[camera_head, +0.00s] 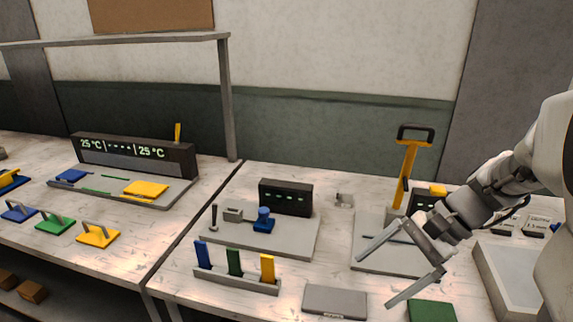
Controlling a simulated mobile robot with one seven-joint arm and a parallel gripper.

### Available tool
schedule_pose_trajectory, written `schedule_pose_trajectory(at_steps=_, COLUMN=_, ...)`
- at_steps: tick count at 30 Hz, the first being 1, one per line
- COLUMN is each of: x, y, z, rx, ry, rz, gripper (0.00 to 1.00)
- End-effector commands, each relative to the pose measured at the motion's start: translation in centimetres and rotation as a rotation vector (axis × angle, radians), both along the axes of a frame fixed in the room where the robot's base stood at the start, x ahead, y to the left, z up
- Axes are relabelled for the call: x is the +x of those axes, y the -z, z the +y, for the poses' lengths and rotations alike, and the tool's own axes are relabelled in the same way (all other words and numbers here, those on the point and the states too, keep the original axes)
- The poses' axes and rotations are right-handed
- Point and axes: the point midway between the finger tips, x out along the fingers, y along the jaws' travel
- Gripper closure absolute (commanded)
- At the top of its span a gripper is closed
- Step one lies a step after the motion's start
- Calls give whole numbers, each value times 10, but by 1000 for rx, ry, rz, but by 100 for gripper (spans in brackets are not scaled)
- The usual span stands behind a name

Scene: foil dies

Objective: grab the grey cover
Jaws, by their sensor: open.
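A flat grey rectangular piece, which looks like the grey cover (335,301), lies on the right-hand table near its front edge. A small light mark shows on its front edge. My gripper (375,281) is open and empty, with its two fingers spread wide and pointing left. The fingertips show just right of the grey cover, one above and one level with it in the picture. I cannot tell how high they are above the table.
A rack (238,282) with blue, green and yellow upright pieces stands left of the cover. A green piece (431,311) lies to its right. Behind are a grey station (285,245) and a yellow-levered press (406,170). A grey tray (505,285) is at the right.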

Motion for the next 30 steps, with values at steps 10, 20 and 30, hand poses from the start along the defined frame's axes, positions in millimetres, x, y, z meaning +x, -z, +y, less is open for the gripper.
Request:
schedule_pose_trajectory(at_steps=10, x=15, y=61, z=-74, rx=407, ry=400, rz=282, gripper=0)
schedule_pose_trajectory(at_steps=20, x=16, y=81, z=-104, rx=569, ry=533, rz=359, gripper=0)
schedule_pose_trajectory(at_steps=30, x=30, y=106, z=-49, rx=571, ry=530, rz=361, gripper=0)
